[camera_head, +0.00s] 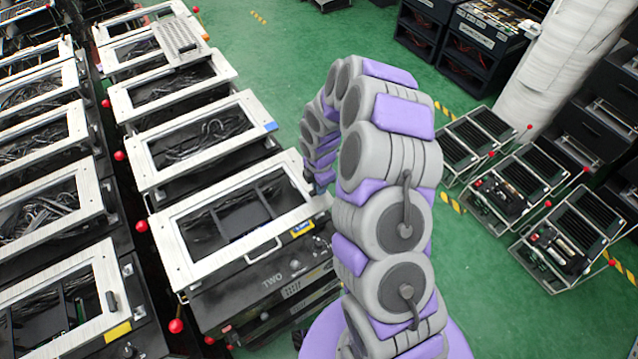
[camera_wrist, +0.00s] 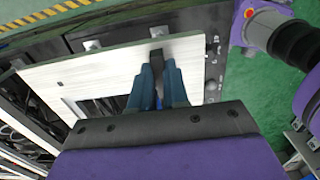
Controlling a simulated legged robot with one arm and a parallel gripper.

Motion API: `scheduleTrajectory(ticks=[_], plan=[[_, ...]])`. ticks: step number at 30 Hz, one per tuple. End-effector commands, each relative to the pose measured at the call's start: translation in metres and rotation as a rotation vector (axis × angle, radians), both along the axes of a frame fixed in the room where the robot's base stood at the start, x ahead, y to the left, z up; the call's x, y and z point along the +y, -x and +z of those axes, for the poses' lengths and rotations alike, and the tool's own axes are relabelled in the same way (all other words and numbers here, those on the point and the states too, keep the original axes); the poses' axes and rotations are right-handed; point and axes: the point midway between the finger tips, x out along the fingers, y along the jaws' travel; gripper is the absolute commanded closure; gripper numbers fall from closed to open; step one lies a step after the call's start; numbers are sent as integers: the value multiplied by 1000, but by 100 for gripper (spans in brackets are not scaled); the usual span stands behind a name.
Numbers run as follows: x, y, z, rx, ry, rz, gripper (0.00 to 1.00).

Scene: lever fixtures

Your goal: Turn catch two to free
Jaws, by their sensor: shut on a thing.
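The unit marked TWO (camera_head: 272,281) stands left of my arm in the head view, with a white-framed lid (camera_head: 185,235) over a dark interior. My gripper (camera_head: 322,183) is at the right edge of this lid, partly hidden by my own arm. In the wrist view, the blue fingers of my gripper (camera_wrist: 158,76) are shut on a small black catch (camera_wrist: 156,57) at the edge of a white panel (camera_wrist: 110,75). The fingers cover the catch's lower part, and its marked positions are not readable.
More white-framed units (camera_head: 190,140) stand in rows on the left, with red balls (camera_head: 141,226) along the gap between rows. Dark open boxes (camera_head: 510,190) stand on the right. Green floor (camera_head: 270,60) is free behind my arm.

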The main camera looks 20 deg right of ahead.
Motion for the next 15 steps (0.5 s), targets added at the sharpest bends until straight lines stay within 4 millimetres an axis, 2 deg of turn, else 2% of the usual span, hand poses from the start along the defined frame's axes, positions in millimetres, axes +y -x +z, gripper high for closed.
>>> scheduleTrajectory(ticks=[13,14,15], plan=[[0,-3,1,-8,1,10,100],[0,-3,1,-8,1,10,83],[0,-3,1,-8,1,10,80]])
